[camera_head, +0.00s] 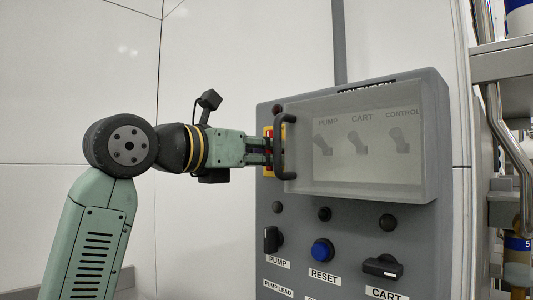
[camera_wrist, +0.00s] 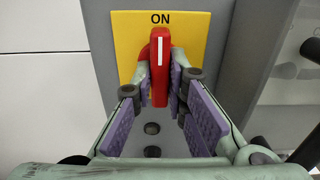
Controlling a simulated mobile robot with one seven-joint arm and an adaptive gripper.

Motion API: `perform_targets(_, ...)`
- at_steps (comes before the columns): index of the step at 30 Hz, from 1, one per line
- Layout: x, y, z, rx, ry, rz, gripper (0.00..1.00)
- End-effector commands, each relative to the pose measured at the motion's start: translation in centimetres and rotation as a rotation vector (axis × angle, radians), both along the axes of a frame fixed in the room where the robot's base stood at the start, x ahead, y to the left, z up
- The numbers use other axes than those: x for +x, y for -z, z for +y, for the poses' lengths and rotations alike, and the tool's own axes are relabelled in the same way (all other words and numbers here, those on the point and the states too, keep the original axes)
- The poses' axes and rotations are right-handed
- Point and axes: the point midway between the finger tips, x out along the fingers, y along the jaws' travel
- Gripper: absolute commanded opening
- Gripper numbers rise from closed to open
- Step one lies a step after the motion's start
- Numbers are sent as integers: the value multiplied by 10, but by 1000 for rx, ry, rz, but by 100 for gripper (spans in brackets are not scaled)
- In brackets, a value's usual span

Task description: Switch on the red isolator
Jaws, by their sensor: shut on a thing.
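The red isolator handle (camera_wrist: 161,65) is in the middle of the wrist view, on a yellow plate (camera_wrist: 196,27) lettered ON at the top. The handle stands close to upright, and its white stripe points up toward ON. My gripper (camera_wrist: 165,84) has its two purple-padded fingers on either side of the handle and is shut on it. In the head view my gripper (camera_head: 267,152) reaches the panel's left part from the left. There the yellow plate (camera_head: 267,168) shows only in part, and the fingers hide most of the red handle.
A clear cover (camera_head: 365,175) with a dark handle (camera_head: 283,146) stands just right of my fingers, over the PUMP, CART and CONTROL switches. Below are a PUMP knob (camera_head: 272,240), a blue RESET button (camera_head: 322,250) and a CART knob (camera_head: 383,266). Left of the panel is bare wall.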

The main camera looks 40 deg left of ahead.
Motion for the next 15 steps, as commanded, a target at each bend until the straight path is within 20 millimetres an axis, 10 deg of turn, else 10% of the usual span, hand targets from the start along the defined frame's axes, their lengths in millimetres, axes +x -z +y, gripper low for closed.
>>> perform_targets(7, 0, 0, 0, -9, 1, 0, 0)
perform_targets(8, 0, 0, 0, -9, 1, 0, 14)
perform_targets(15, 0, 0, 0, -7, 1, 0, 30)
